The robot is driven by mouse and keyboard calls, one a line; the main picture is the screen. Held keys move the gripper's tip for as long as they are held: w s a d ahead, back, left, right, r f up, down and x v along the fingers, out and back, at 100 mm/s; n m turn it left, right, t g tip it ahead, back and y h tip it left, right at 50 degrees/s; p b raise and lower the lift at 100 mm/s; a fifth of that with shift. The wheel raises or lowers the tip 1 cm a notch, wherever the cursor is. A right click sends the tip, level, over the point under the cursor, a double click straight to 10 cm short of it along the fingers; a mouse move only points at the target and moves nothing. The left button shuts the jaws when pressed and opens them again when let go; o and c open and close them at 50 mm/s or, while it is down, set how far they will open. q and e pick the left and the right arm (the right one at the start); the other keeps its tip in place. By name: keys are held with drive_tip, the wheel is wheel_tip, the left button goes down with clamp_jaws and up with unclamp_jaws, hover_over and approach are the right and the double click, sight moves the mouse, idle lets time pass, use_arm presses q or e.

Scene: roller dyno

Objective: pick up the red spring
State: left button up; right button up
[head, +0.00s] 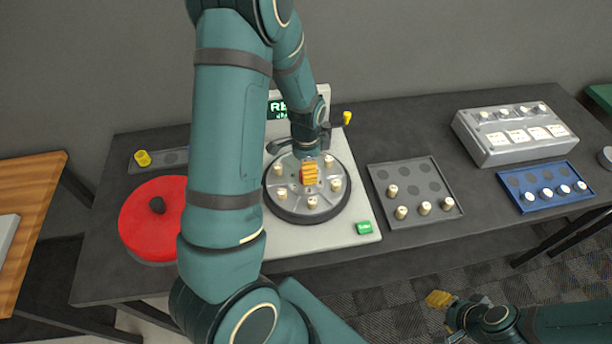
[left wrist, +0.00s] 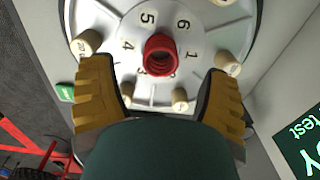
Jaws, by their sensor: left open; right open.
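The red spring (left wrist: 160,55) stands upright at the centre of a round grey disc marked with numbers. In the left wrist view it lies between the two yellow fingers of my left gripper, with visible gaps on both sides. In the head view the left gripper (head: 310,172) is over the middle of the disc (head: 290,206), pointing down, and hides most of the spring. The left gripper is open and holds nothing. My right gripper (head: 439,300) is open and empty at the lower right, out in front of the table.
Several cream pegs stand around the spring on the disc. A grey tray (head: 432,192) with pegs, a blue tray (head: 519,193) and a white-grey box (head: 487,148) are to the right. A red round object (head: 146,220) lies left. A green button (head: 364,228) is at the front.

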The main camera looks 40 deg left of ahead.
use_arm(q)
wheel_tip(320, 180, down, 4)
drive_tip(key=shift+r, duration=0.15)
drive_tip(key=c, duration=1.3)
